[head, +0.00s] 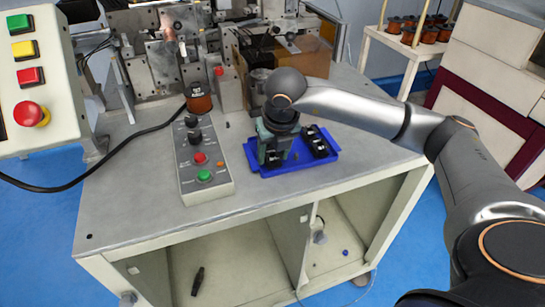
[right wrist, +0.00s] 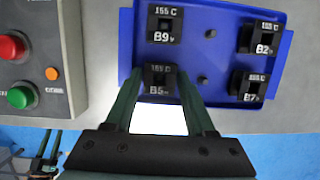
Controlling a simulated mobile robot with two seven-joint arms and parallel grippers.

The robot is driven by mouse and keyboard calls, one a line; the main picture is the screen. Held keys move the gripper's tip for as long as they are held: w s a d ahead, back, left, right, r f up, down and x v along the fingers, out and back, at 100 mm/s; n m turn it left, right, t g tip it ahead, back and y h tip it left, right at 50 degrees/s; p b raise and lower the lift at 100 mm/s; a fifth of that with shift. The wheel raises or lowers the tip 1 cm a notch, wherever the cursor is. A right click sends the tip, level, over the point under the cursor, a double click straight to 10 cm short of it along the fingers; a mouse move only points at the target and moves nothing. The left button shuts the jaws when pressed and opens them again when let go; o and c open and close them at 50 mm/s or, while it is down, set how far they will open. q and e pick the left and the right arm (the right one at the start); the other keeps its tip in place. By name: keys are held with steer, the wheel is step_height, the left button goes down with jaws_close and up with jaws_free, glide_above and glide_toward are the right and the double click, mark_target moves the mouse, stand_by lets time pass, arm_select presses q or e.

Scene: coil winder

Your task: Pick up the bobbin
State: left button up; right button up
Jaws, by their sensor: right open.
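Several black bobbins with white labels lie in a blue tray (head: 262,172) on the bench, which also shows in the right wrist view (right wrist: 215,98). In that view, bobbin B5 (right wrist: 158,78) lies between the fingertips of my right gripper (right wrist: 155,92), which is open. Bobbins B9 (right wrist: 164,26), B2 (right wrist: 264,37) and B7 (right wrist: 250,84) lie elsewhere in the tray. In the head view, my right gripper (head: 273,151) points down over the tray's left half and partly hides it. I cannot tell whether the fingers touch B5.
A grey control box (head: 203,165) with red and green buttons stands left of the tray. A winding machine (head: 165,55) and a copper-coloured spool (head: 198,98) stand behind. A button panel (head: 35,75) is at far left. The bench front (head: 200,215) is clear.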

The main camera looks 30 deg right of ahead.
jaws_close()
stand_by(0.3)
steer(key=shift+r, duration=0.15)
steer(key=shift+r, duration=0.25)
step_height(320, 180, up, 2)
steer(key=shift+r+b, duration=0.1)
steer(key=shift+b, duration=0.3)
steer(key=s+r, duration=1)
steer(key=s, duration=0.4)
steer(key=shift+d+b, duration=0.3)
steer(key=shift+b, duration=0.1)
